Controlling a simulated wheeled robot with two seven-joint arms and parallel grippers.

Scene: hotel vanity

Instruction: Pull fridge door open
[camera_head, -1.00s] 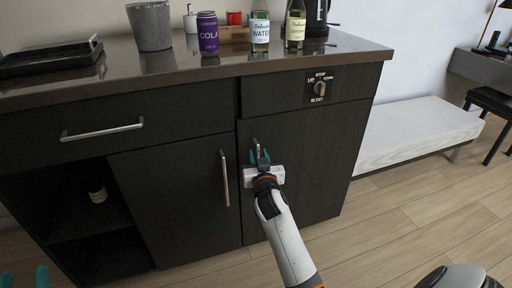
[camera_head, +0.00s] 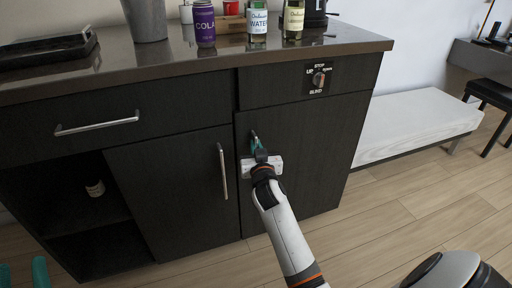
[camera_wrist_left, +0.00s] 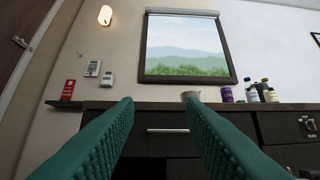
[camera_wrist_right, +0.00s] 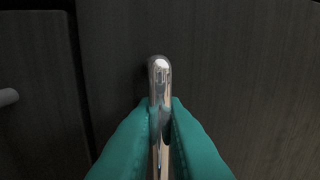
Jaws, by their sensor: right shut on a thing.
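The dark wood fridge door (camera_head: 318,150) is on the right of the cabinet, below the blind switch, and looks closed. Its vertical metal handle (camera_wrist_right: 159,75) runs between my right gripper's teal fingers in the right wrist view; only its top end (camera_head: 254,134) shows in the head view. My right gripper (camera_head: 258,148) is shut on this handle, near its upper part. The fingers hide most of the handle below. My left gripper (camera_head: 22,275) is at the bottom left corner, away from the cabinet; in the left wrist view its fingers (camera_wrist_left: 160,125) are wide apart and empty.
A neighbouring door (camera_head: 170,190) with its own handle (camera_head: 222,171) is just left, beside an open shelf (camera_head: 75,215). A cola can (camera_head: 204,25), bottles and a black tray (camera_head: 45,48) stand on the counter. A white bench (camera_head: 420,125) is at the right. The wooden floor in front is clear.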

